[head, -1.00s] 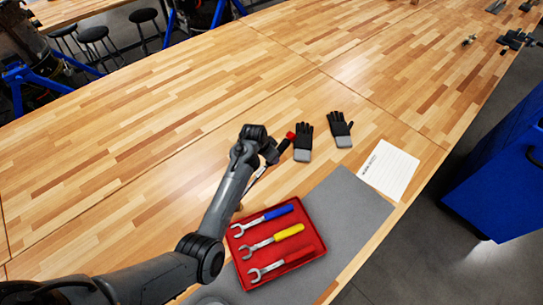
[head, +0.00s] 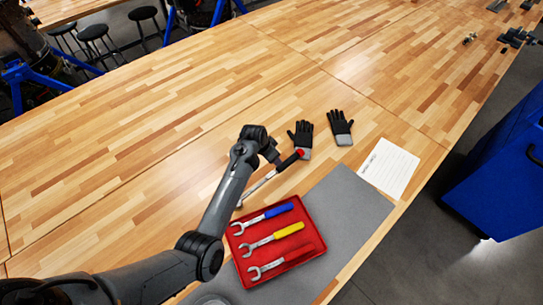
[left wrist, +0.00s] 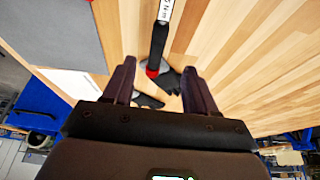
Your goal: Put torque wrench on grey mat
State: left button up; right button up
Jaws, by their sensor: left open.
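The torque wrench (head: 288,162) has a silver shaft, a black handle and a red end. It lies slantwise on the wooden bench, left of the grey mat (head: 347,197), its red end by a glove cuff. My left gripper (head: 275,157) is just above the handle, its fingers hardly visible in the head view. In the left wrist view the left gripper (left wrist: 160,82) is open, and the wrench handle (left wrist: 159,42) shows between and beyond its fingers, not gripped. The grey mat (left wrist: 55,30) is at the upper left there. My right gripper is not in view.
A red tray (head: 318,247) with three wrenches sits on the mat's near part. Two black gloves (head: 341,127) lie beyond the torque wrench. A white sheet (head: 388,168) lies at the mat's far end. A blue cabinet (head: 500,180) stands off the bench at right.

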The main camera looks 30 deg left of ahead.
pick_arm(q)
jog(key=v, duration=1.3)
jog(key=s+d+f+n+y, duration=0.1)
jog(key=s+f, duration=0.3)
jog(key=s, duration=0.4)
jog(key=s+d+f+y, duration=0.1)
jog(key=s+d+f, duration=0.15)
jog(key=s, duration=0.55)
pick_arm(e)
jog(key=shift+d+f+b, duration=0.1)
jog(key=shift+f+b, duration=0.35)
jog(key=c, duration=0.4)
pick_arm(q)
jog(key=s+d, duration=0.3)
jog(key=s, duration=0.4)
jog(key=s+d+h, duration=0.1)
jog(key=s+d, duration=0.2)
jog(key=s, duration=0.5)
jog(key=shift+s+d+g, duration=0.3)
jog(key=shift+d, duration=0.1)
